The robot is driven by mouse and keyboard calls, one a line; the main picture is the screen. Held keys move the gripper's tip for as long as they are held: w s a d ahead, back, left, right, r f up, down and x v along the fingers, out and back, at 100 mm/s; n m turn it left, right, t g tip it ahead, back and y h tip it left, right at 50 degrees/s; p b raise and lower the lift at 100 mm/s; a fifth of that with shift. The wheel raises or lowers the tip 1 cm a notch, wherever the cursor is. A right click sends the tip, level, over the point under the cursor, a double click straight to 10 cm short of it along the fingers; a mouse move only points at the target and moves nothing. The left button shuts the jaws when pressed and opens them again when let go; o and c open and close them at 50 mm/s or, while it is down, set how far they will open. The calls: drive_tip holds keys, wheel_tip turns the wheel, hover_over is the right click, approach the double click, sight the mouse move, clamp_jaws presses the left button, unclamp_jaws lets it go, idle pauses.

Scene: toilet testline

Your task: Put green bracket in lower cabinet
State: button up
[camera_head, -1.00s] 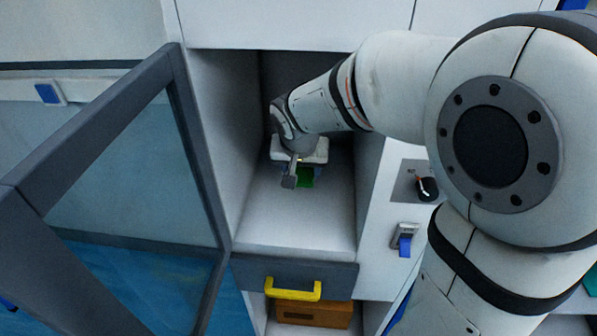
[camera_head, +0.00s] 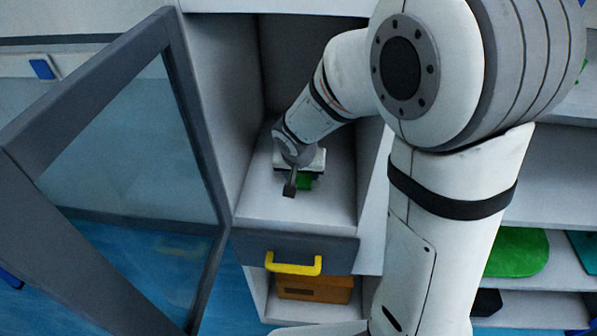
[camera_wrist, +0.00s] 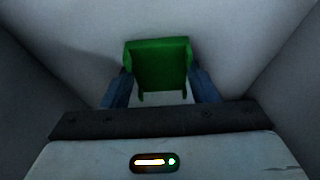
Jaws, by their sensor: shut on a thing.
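The green bracket (camera_wrist: 160,62) is between the two blue fingers of my gripper (camera_wrist: 160,92) in the wrist view, with a finger against each side. In the head view a small part of the green bracket (camera_head: 305,182) shows beneath my gripper (camera_head: 297,183). My gripper is shut on it, inside the open cabinet compartment (camera_head: 265,212). The bracket is low, close to the compartment floor; I cannot tell whether it touches. Much of the bracket is hidden by my wrist in the head view.
The glass cabinet door (camera_head: 130,140) stands open at the left. Side walls close in around my gripper. Below is a drawer with a yellow handle (camera_head: 293,265), and an orange-brown box (camera_head: 314,289) sits under it. A larger green item (camera_head: 517,252) lies on a shelf at right.

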drive_tip(key=shift+f, duration=0.15)
drive_tip(key=o, duration=1)
drive_tip(key=shift+c, duration=0.2)
drive_tip(key=shift+r, duration=0.25)
drive_tip(key=p+v, duration=0.1)
drive_tip(key=v, duration=1.1)
drive_tip(key=shift+f, duration=0.1)
